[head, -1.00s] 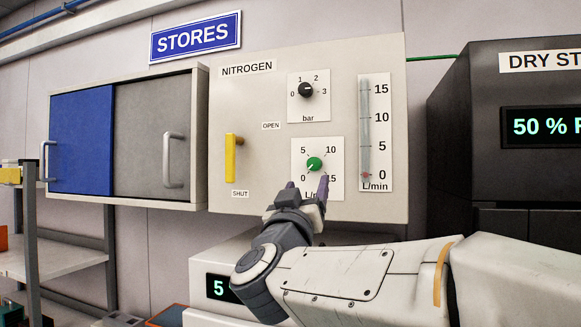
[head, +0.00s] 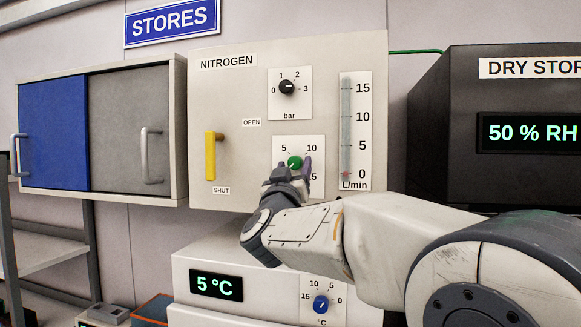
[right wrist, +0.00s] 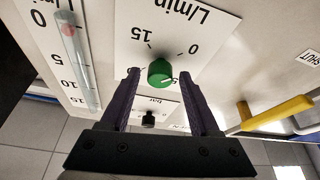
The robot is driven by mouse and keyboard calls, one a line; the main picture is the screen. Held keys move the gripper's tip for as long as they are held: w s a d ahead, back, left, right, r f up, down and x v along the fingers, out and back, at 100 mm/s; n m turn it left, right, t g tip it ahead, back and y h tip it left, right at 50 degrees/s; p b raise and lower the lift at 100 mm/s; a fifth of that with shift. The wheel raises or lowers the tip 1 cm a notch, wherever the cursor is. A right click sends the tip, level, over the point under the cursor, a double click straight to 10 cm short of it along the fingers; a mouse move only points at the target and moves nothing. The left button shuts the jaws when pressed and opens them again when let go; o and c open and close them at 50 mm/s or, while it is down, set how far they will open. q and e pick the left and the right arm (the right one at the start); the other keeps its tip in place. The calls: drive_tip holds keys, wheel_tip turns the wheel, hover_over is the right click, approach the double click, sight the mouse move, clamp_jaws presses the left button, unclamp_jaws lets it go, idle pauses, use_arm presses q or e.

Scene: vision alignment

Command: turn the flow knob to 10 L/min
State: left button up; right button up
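The green flow knob (head: 295,161) sits on a white dial plate marked 0, 5, 10, 15 on the nitrogen panel (head: 232,110). My right gripper (head: 288,166) is at the knob from below, hiding the plate's lower part. In the right wrist view, the open gripper (right wrist: 161,76) has one purple finger on each side of the knob (right wrist: 160,72), with a gap on both sides. The knob's exact pointer direction is hard to read. The flow tube (head: 346,115) has its red float at the bottom, by 0. My left gripper is not in view.
The black bar knob (head: 287,87) is above the flow dial. A yellow lever (head: 210,156) hangs down toward SHUT on the left. A chiller (head: 258,262) reading 5 °C with a blue knob (head: 321,304) stands below. The dark dry-store cabinet (head: 450,130) is at right.

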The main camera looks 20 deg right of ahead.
clamp_jaws()
